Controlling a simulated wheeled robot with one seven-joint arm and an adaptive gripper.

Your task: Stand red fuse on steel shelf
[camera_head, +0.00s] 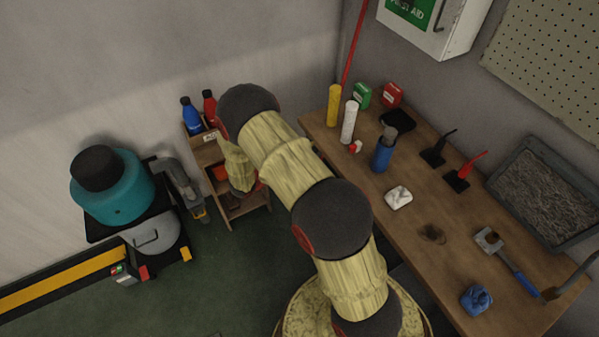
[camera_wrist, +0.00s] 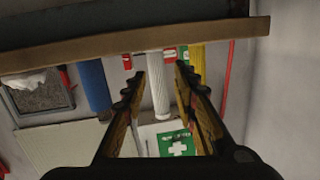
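My gripper (camera_wrist: 160,72) is open in the wrist view, its two fingers apart with nothing held between them. In the head view my own arm hides most of it. I cannot make out a thing that is surely the red fuse. A small red-and-white piece (camera_head: 355,147) lies on the workbench (camera_head: 395,237) beside a white cylinder (camera_head: 348,122). The white cylinder also shows beyond my fingers in the wrist view (camera_wrist: 158,92). No steel shelf can be told for sure. A small wooden shelf unit (camera_head: 208,152) is partly hidden behind my arm, with something orange-red inside.
A yellow cylinder (camera_head: 333,105), blue holder (camera_head: 383,155), and green (camera_head: 362,95) and red (camera_head: 391,95) canisters crowd the bench. A teal-and-black machine (camera_head: 112,190) stands left.

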